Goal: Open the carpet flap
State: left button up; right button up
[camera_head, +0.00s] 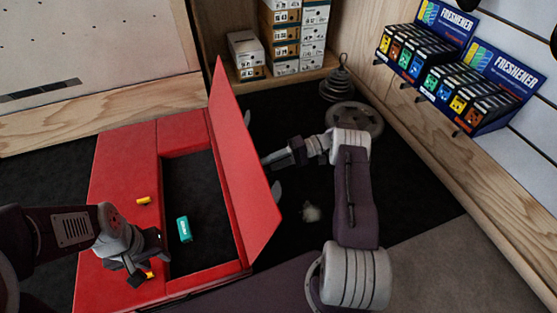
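The carpet flap (240,150) is a long red panel on the red pad (125,165). It stands raised, tilted up along the right side of a dark rectangular opening (200,215). My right gripper (268,159) is at the flap's right, outer face, near its middle. Its tips are partly hidden by the flap, so I cannot tell whether they touch it or are open. My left gripper (146,274) hangs over the pad's near left part, its fingers apart, close to a small yellow object (150,275).
A teal object (184,229) lies in the opening and a yellow piece (143,201) on the pad. Stacked boxes (285,35), weight plates (353,118) and a pale lump (311,212) are beyond and right. A freshener shelf (450,75) lines the right wall.

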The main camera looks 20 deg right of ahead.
pick_arm(q)
jog(key=shift+f+b, duration=0.75)
jog(key=shift+b, duration=0.05)
pick_arm(e)
jog(key=v, duration=0.7)
jog(key=shift+d, duration=0.4)
jog(key=shift+r, duration=0.1)
